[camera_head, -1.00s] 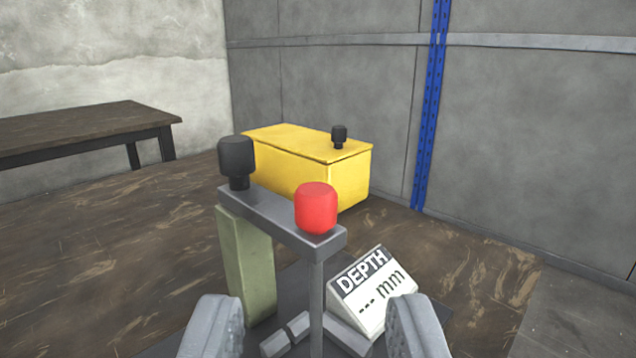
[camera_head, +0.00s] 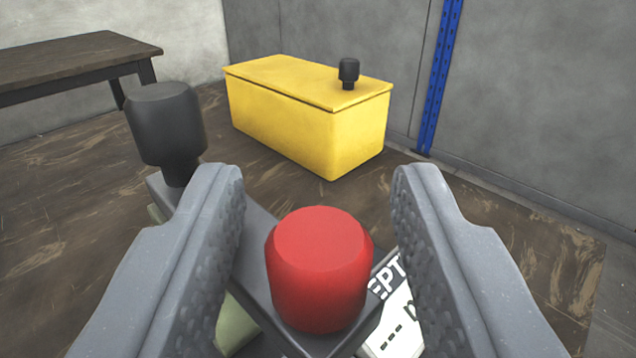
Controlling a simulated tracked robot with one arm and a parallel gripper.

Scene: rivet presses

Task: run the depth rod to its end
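The depth rod's red knob (camera_head: 319,268) stands upright on the grey crossbar (camera_head: 258,262) of the gauge, low in the middle of the view. My gripper (camera_head: 318,200) is open, with one finger on each side of the red knob and gaps between. The rod below the knob is hidden. A black knob (camera_head: 166,128) stands on the crossbar's far left end, beyond my left finger.
A yellow box (camera_head: 310,118) with a black knob (camera_head: 348,72) on its lid stands on the brown surface behind the gauge. A dark table (camera_head: 75,62) is at the back left. A blue post (camera_head: 440,80) runs up the grey wall at right.

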